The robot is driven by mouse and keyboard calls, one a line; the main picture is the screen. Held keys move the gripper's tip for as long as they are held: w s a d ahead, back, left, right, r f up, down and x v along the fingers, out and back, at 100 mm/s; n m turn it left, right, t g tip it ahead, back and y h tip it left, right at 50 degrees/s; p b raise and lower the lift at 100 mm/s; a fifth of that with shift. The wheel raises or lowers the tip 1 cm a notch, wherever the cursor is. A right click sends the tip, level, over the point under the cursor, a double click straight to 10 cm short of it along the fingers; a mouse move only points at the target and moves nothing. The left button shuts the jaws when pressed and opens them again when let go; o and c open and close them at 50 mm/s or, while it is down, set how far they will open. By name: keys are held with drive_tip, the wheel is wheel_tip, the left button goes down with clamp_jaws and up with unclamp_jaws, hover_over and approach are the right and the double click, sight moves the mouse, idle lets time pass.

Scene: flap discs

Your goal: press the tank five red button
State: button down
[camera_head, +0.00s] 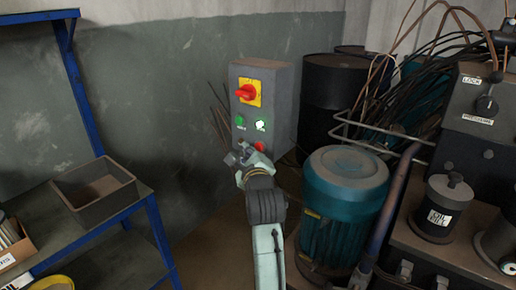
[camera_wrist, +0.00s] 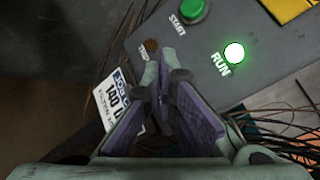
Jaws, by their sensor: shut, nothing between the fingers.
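A grey control box (camera_head: 279,108) stands against the wall, with a red rotary switch (camera_head: 246,92) on a yellow plate. Below are a green button (camera_head: 239,120) and a lit lamp (camera_head: 260,125). A red button (camera_head: 259,146) shows lower down, partly hidden by my gripper (camera_head: 240,157). My gripper is shut and empty in front of the box's lower part. In the wrist view the fingertips (camera_wrist: 167,62) lie near the TRIP lamp (camera_wrist: 151,46), below the green START button (camera_wrist: 194,10) and lit RUN lamp (camera_wrist: 234,53). The red button is not visible there; contact cannot be told.
A teal motor (camera_head: 345,205) stands right of my arm, with black drums (camera_head: 335,90) and loose cables behind. A blue-framed shelf with a grey bin (camera_head: 95,190) is at left. A white label (camera_wrist: 116,98) shows beside the fingers.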

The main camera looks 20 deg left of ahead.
drive_tip(key=shift+w, duration=0.1)
drive_tip(key=shift+w+d+p, duration=0.15)
drive_tip(key=shift+w+p, duration=0.15)
drive_tip(key=shift+w+d, duration=0.15)
drive_tip(key=shift+w, duration=0.35)
idle(0.9)
drive_tip(key=shift+s+p, duration=0.1)
drive_tip(key=shift+p, duration=0.25)
drive_tip(key=shift+s+a+p, duration=0.25)
drive_tip(key=shift+s+p, duration=0.05)
drive_tip(key=shift+s, duration=0.45)
drive_tip(key=shift+s, duration=0.1)
drive_tip(key=s, duration=0.1)
drive_tip(key=s+a+p, duration=0.1)
drive_tip(key=s, duration=0.2)
drive_tip(key=shift+s+a, duration=0.3)
drive_tip(key=shift+a, duration=0.1)
